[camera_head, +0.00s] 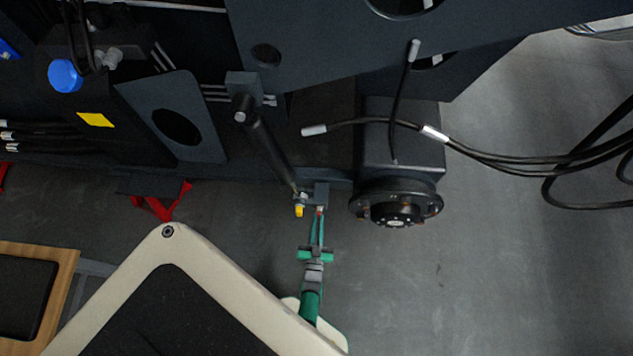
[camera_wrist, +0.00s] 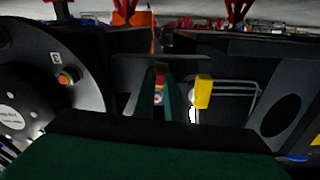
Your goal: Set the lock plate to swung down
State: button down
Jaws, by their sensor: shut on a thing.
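My gripper (camera_head: 319,213) is at the lower end of a dark cylinder (camera_head: 270,150), under the chassis edge. Its green fingers (camera_wrist: 160,92) are shut on a small part with red and pale yellow on it (camera_wrist: 159,82). I take this part to be the lock plate; the fingers hide most of it, and its angle cannot be told. A dark bracket (camera_head: 321,192) sits just beyond the fingertips. A yellow-ended piece (camera_head: 299,210) is beside the gripper, to the left; it also shows to the right of the fingers in the wrist view (camera_wrist: 203,91).
A round black hub (camera_head: 396,204) stands close to the right of my gripper. Black hoses (camera_head: 480,152) hang at the right. A dark panel with an oval hole (camera_head: 176,125) is at the upper left. The grey floor (camera_head: 470,280) is clear at the lower right.

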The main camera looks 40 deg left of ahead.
jog(key=shift+d+f+n, duration=0.1)
jog(key=shift+f+n, duration=0.05)
jog(key=shift+n, duration=0.15)
jog(key=c, duration=1.8)
grip_release()
jog(key=v, duration=1)
jog(key=shift+s+d, duration=0.2)
jog(key=shift+s, duration=0.15)
